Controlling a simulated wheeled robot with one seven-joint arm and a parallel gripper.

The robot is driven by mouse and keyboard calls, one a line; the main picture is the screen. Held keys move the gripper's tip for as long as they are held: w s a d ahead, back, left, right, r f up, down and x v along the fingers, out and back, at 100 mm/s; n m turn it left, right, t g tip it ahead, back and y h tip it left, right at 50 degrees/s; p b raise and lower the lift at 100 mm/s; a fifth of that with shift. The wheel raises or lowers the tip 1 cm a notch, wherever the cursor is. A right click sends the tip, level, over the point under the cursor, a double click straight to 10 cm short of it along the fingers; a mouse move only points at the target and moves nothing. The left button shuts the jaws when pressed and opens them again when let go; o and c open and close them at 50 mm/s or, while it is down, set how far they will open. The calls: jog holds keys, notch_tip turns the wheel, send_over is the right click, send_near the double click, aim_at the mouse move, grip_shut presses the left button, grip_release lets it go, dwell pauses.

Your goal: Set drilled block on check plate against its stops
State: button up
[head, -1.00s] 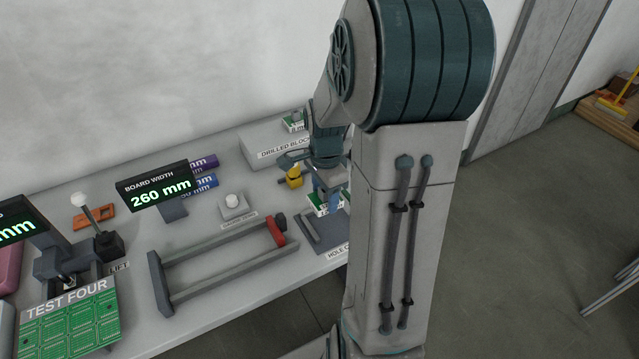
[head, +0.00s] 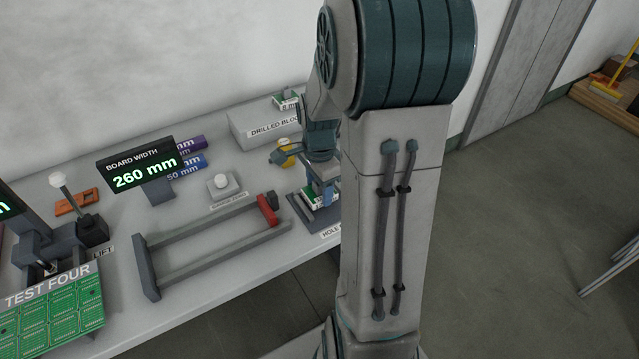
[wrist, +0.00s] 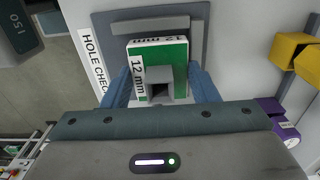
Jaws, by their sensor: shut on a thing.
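The drilled block (wrist: 160,52) has a green face, white "12 mm" labels and a raised grey part with a square opening. My gripper (wrist: 160,88) is shut on it, one blue finger at each side. The check plate (wrist: 102,45) is dark grey with pale stop bars (wrist: 150,25) along its far and right edges. The block is over the plate, close to the far stop; I cannot tell whether they touch. In the head view my gripper (head: 320,192) points down, with the block (head: 310,201) at the plate (head: 301,216); my arm hides part of both.
A grey board frame (head: 190,255) with a red end stands left of the plate. The drilled-block stand (head: 250,126) and a yellow object (head: 285,158) are behind my gripper.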

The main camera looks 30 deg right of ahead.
jog(key=shift+f, duration=0.5)
